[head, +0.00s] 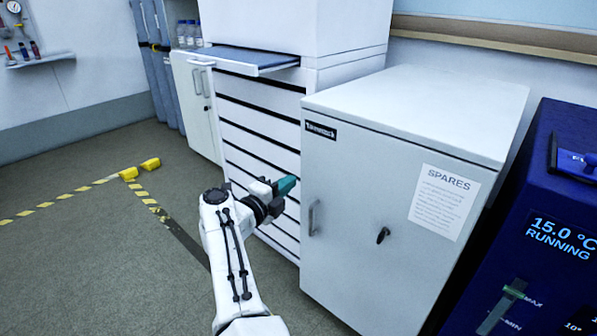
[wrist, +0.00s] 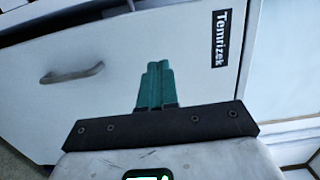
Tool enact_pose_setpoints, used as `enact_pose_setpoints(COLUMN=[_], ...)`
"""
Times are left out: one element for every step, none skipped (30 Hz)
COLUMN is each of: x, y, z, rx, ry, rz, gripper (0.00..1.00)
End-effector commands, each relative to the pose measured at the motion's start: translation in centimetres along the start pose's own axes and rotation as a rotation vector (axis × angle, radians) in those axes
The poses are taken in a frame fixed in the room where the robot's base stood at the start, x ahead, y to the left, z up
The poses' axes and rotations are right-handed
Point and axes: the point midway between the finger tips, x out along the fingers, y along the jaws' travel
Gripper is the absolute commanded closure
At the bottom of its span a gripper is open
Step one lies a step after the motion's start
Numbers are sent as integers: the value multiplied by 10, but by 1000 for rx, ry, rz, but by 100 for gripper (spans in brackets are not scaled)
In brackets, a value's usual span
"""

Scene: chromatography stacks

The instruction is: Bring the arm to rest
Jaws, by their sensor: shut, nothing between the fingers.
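My gripper (head: 287,185) is at the end of my white arm, near the middle of the head view. It is in front of the white drawer stack and beside the left edge of the white SPARES cabinet (head: 345,180). In the wrist view, the green fingers of my gripper (wrist: 157,82) are together with nothing between them. Behind them is the cabinet door (wrist: 190,60) with its grey handle (wrist: 72,73) and a black label. I cannot tell the exact gap between the fingertips and the cabinet.
The drawer stack (head: 262,150) has a blue-topped shelf (head: 248,58) jutting out above my gripper. A blue unit (head: 545,230) reading 15.0 °C stands at right. Yellow-black floor tape (head: 60,200) and two yellow blocks (head: 150,164) lie left. Open floor is at left.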

Motion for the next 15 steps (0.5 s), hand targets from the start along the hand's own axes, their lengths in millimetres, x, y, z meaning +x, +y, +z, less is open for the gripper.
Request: enact_pose_setpoints(x=[-10, -15, -22, -26, -30, -35, -38, -41, -44, -46, -46, -45, -42, -37, -28], y=[-3, -3, -3, -3, -2, -2, -1, -1, -1, 0, 0, 0, 1, 1, 1], z=[2, 2, 3, 3, 3, 4, 4, 5, 5, 5, 4, 3, 1, -1, -5], rx=[0, -1, -1, -1, 0, 0, 0, 0, -1, -1, -2, -4, -8, -15, -28], ry=[-2, -3, -2, -1, -1, -1, -1, -1, -1, 0, 0, -4, -10, -18, -36], rz=[0, 0, 0, 0, 0, 1, 1, 1, 1, 1, -1, -9, -19, -34, -61], gripper=[100, 100, 100, 100, 100, 100, 100, 100, 100, 100, 100, 100, 100, 100, 100])
